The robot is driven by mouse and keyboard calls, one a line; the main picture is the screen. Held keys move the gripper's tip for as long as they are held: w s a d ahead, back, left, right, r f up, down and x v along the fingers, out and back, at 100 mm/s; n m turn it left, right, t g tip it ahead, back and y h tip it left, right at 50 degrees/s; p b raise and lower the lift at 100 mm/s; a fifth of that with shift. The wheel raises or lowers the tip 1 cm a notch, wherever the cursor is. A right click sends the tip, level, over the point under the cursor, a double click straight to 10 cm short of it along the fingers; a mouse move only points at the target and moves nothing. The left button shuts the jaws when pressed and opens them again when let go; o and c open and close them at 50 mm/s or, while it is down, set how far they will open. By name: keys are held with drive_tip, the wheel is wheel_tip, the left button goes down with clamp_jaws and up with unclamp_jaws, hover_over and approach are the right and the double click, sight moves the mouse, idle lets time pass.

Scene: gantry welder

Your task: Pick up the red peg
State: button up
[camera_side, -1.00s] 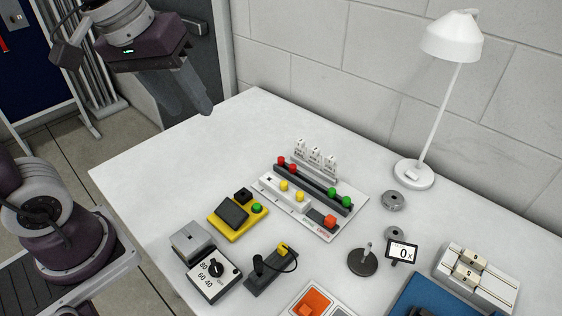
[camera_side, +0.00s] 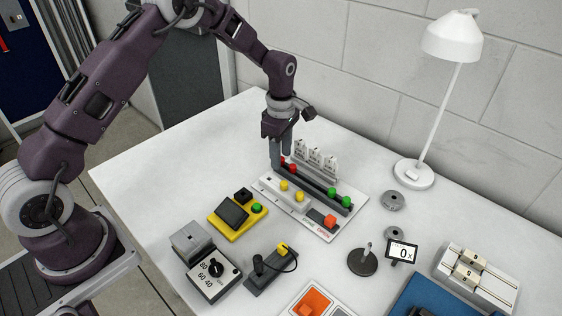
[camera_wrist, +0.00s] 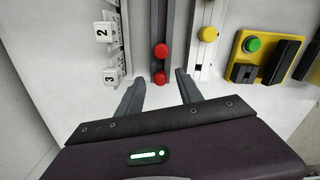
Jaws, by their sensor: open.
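Two red pegs stand at one end of a dark rail (camera_side: 318,187). In the wrist view the nearer red peg (camera_wrist: 159,77) sits between the fingertips of my gripper (camera_wrist: 160,80), with a gap on each side. The other red peg (camera_wrist: 161,51) is just beyond the fingertips. In the side view my gripper (camera_side: 281,164) points down, open, at the rail's far-left end. One red peg (camera_side: 293,168) shows beside its fingers, and the other is partly hidden by them. Nothing is held.
Numbered white tags (camera_side: 316,156) stand close behind the rail. A white rail with yellow pegs (camera_side: 284,185) lies in front, and green pegs (camera_side: 332,193) stand at the rail's other end. A yellow box (camera_side: 236,214) is nearby. The table's left part is clear.

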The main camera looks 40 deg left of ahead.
drive_tip(key=shift+f, duration=0.25)
clamp_jaws()
drive_tip(key=shift+r, duration=0.15)
wheel_tip(320, 180, up, 9)
drive_tip(key=shift+s+d+f, duration=0.25)
drive_tip(key=shift+s+f, duration=0.75)
drive_tip(key=shift+f, duration=0.15)
drive_tip(key=shift+s+d+f, duration=0.25)
drive_tip(key=shift+s+f, duration=0.75)
drive_tip(key=shift+f, duration=0.2)
drive_tip(key=shift+s+d+f, duration=0.25)
drive_tip(key=shift+s+f, duration=0.75)
drive_tip(key=shift+f, duration=0.15)
